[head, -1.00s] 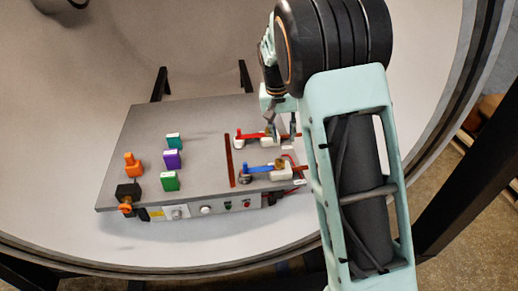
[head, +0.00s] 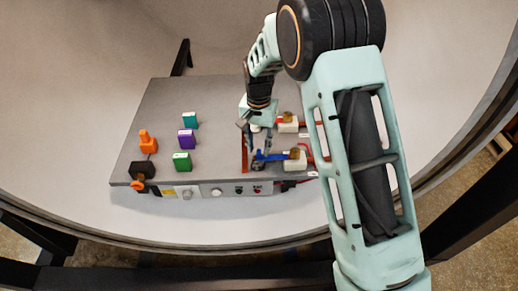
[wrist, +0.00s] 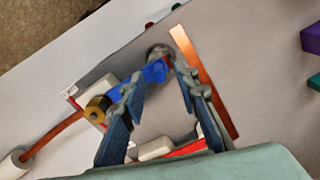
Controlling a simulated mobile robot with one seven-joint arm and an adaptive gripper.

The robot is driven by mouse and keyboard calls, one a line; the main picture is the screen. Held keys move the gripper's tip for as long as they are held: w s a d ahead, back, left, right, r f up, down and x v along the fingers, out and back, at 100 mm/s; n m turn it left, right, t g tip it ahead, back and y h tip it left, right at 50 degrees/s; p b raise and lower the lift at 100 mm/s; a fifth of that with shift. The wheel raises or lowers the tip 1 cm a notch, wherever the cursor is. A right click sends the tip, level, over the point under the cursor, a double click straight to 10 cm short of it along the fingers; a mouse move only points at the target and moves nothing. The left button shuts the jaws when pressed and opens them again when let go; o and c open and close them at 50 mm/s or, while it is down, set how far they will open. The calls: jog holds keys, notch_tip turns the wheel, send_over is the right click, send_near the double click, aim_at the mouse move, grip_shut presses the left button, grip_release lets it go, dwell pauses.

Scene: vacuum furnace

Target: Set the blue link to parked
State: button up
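The blue link (head: 270,157) lies on the grey bench top near its right front. One end is at a white block with a brass-coloured knob (wrist: 97,108), and its other end reaches a round metal post (wrist: 160,52). In the wrist view the blue link (wrist: 128,84) runs up from the knob, partly behind the left finger. My gripper (wrist: 160,72) points down over the post end, with its fingers apart on either side of it. In the head view my gripper (head: 257,138) is above the link's left end. Contact cannot be told.
A red-orange strip (wrist: 205,82) lies beside the post. A red link with a white block (head: 288,124) sits behind the blue one. Green, purple and teal blocks and orange handles (head: 147,143) stand at left. A front panel (head: 215,190) carries knobs and buttons.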

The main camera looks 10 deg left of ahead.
jog(key=shift+f, duration=1.2)
grip_shut()
